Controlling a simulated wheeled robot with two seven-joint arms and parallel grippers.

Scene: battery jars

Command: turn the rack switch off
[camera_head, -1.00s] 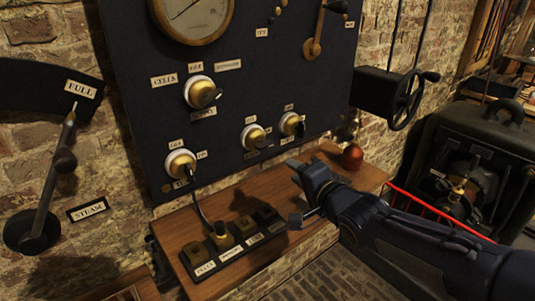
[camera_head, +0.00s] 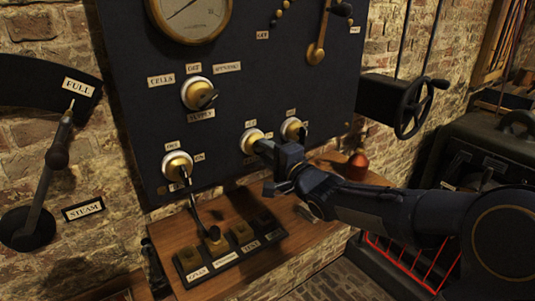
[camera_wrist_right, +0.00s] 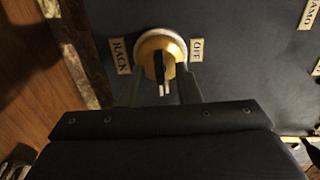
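The rack switch (camera_head: 253,140) is a round brass knob on a white base, low on the dark panel, the middle one of several similar switches. In the right wrist view the rack switch (camera_wrist_right: 158,44) has a black lever (camera_wrist_right: 159,68) pointing out towards the camera. My right gripper (camera_head: 264,151) is at the switch. In the wrist view its two fingers (camera_wrist_right: 160,90) are apart, one on each side of the lever, with gaps visible. My left gripper is out of view.
Another switch (camera_head: 292,129) sits close to the right, and one (camera_head: 177,165) at lower left. A wooden shelf (camera_head: 318,231) juts out below with a labelled block and a red knob (camera_head: 357,163). A handwheel (camera_head: 411,107) stands at right.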

